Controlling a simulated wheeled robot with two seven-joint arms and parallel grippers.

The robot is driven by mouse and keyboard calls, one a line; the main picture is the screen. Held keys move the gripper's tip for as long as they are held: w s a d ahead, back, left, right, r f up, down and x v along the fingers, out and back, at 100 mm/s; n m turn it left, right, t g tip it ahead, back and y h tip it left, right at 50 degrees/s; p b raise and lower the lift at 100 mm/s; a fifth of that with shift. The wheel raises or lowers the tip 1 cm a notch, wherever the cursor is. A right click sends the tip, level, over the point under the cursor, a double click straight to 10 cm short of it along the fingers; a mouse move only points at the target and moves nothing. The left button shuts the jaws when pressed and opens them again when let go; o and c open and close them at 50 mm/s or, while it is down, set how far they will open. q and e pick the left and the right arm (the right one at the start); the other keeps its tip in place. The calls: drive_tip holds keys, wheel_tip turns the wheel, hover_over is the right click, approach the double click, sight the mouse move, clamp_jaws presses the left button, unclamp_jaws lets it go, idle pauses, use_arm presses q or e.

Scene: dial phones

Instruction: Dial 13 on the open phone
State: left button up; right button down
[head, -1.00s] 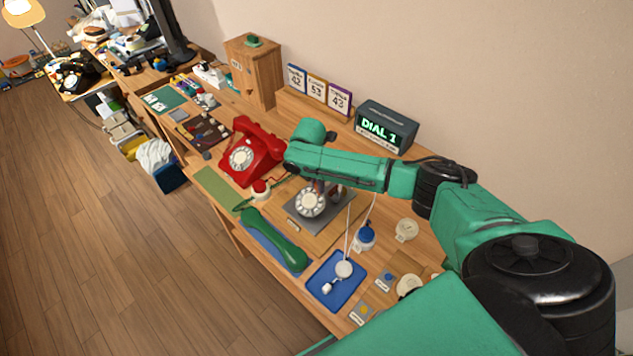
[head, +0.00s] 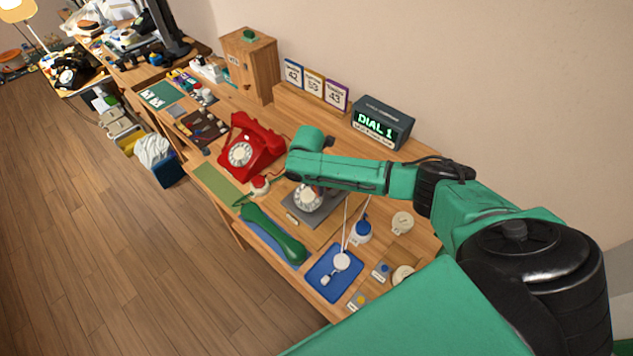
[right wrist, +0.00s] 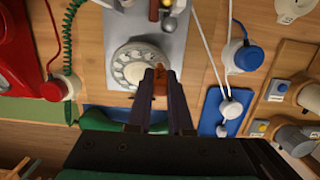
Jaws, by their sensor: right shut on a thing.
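The open phone (head: 298,216) has a grey base and a white rotary dial (head: 306,198), partly hidden by my right arm. In the right wrist view the dial (right wrist: 133,66) lies just beyond my right gripper (right wrist: 160,80). That gripper is shut on a small orange-brown piece (right wrist: 160,90), and its fingertips overlap the dial's lower right edge. I cannot tell whether they touch it. The green handset (head: 272,236) lies in front of the phone on a blue mat. The display (head: 382,124) reads "DIAL 1". My left gripper is not in view.
A red phone (head: 250,148) stands left of the open phone, with a red-and-white round thing (head: 260,186) between them. A blue tray (head: 318,285) with white corded pieces lies front right. A blue-topped white pot (head: 360,231) stands behind it. A wooden cabinet (head: 248,68) stands at the back.

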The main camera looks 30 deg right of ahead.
drive_tip(key=shift+s, duration=0.1)
drive_tip(key=shift+a, duration=0.1)
drive_tip(key=shift+s+a+f+p, duration=0.25)
drive_tip(key=shift+s+a+p, duration=0.05)
drive_tip(key=shift+s+a, duration=0.1)
drive_tip(key=shift+a, duration=0.1)
drive_tip(key=shift+s+a+f, duration=0.15)
drive_tip(key=shift+a+f, duration=0.1)
drive_tip(key=shift+a, duration=0.15)
idle(0.3)
